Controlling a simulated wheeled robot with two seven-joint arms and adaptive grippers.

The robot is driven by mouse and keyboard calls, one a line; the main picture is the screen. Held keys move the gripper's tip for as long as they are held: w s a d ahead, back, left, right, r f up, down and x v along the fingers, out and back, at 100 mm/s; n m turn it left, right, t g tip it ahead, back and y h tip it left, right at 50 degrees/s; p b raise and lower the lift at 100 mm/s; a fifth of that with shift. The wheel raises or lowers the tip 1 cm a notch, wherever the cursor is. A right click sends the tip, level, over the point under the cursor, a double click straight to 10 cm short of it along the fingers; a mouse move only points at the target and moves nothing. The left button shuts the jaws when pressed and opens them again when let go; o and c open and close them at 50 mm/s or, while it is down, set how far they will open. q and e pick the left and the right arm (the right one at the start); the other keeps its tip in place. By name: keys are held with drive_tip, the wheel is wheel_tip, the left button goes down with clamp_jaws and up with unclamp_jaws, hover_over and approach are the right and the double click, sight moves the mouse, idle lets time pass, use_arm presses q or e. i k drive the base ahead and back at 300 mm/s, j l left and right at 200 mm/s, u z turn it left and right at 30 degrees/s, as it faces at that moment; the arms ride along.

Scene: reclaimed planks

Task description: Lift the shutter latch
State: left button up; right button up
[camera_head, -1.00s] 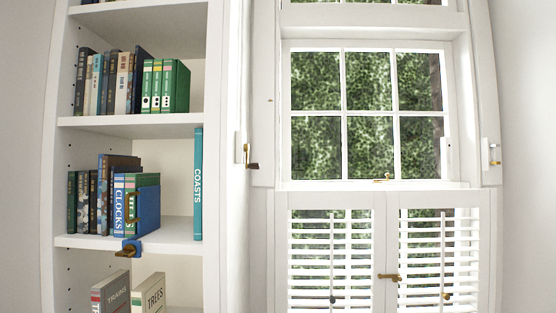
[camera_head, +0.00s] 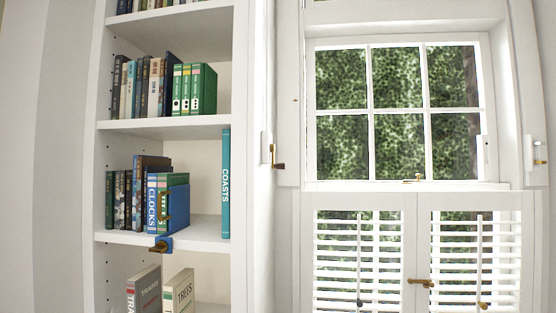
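The white louvered shutters (camera_head: 409,255) stand closed below the window at the right. A brass latch (camera_head: 421,283) lies roughly level across the seam where the two shutter panels meet. Neither of my grippers shows in the head view, so whether they are open or shut is hidden.
A white bookcase (camera_head: 165,125) with several books fills the left. A blue-and-brass fitting (camera_head: 160,244) sits on its middle shelf edge. A brass handle (camera_head: 276,158) is on the left frame.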

sight(432, 284)
drive_tip(key=l+u, duration=0.35)
drive_tip(key=l, duration=0.25)
drive_tip(key=k+l+u, duration=0.15)
drive_tip(key=l+u, duration=0.2)
drive_tip(key=l, duration=0.2)
